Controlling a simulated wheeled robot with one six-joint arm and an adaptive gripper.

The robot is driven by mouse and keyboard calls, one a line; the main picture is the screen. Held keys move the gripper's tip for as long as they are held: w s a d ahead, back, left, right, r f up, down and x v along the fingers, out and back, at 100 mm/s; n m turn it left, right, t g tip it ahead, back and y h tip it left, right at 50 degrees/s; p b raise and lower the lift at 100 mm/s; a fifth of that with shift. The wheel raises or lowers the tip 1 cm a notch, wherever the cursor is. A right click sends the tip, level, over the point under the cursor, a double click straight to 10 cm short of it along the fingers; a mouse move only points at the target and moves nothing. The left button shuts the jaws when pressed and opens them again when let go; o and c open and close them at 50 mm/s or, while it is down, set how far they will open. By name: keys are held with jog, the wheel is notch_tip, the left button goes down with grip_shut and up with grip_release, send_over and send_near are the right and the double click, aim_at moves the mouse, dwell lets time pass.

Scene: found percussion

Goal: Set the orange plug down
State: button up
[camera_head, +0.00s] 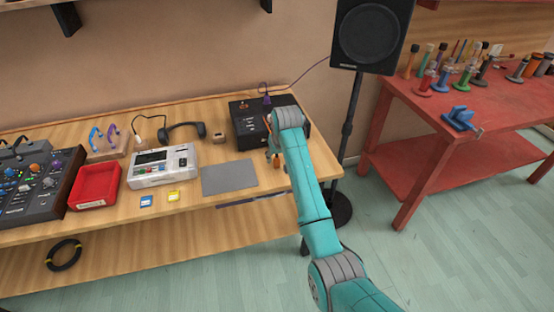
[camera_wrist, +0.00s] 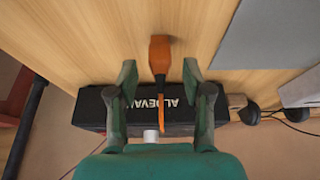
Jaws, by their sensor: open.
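The orange plug (camera_wrist: 159,54) shows in the wrist view over the bare wooden tabletop, with its thin orange lead running back toward the black box. My gripper (camera_wrist: 158,74) is open, one finger on each side of the plug's line with clear gaps. I cannot tell whether the plug rests fully on the wood. In the head view my gripper (camera_head: 274,157) is low in front of the black box (camera_head: 245,125), and a small bit of orange shows there, mostly hidden by my arm.
A grey mat (camera_head: 229,177) lies left of my gripper. Further left are a white device (camera_head: 162,166), a red tray (camera_head: 95,186) and a mixer (camera_head: 40,187). Headphones (camera_head: 182,130) lie behind. A speaker (camera_head: 371,35) on a stand is at the right, beside a red table (camera_head: 430,115).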

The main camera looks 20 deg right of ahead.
jog(key=v, duration=0.9)
jog(key=shift+s+r, duration=0.15)
jog(key=shift+r, duration=0.15)
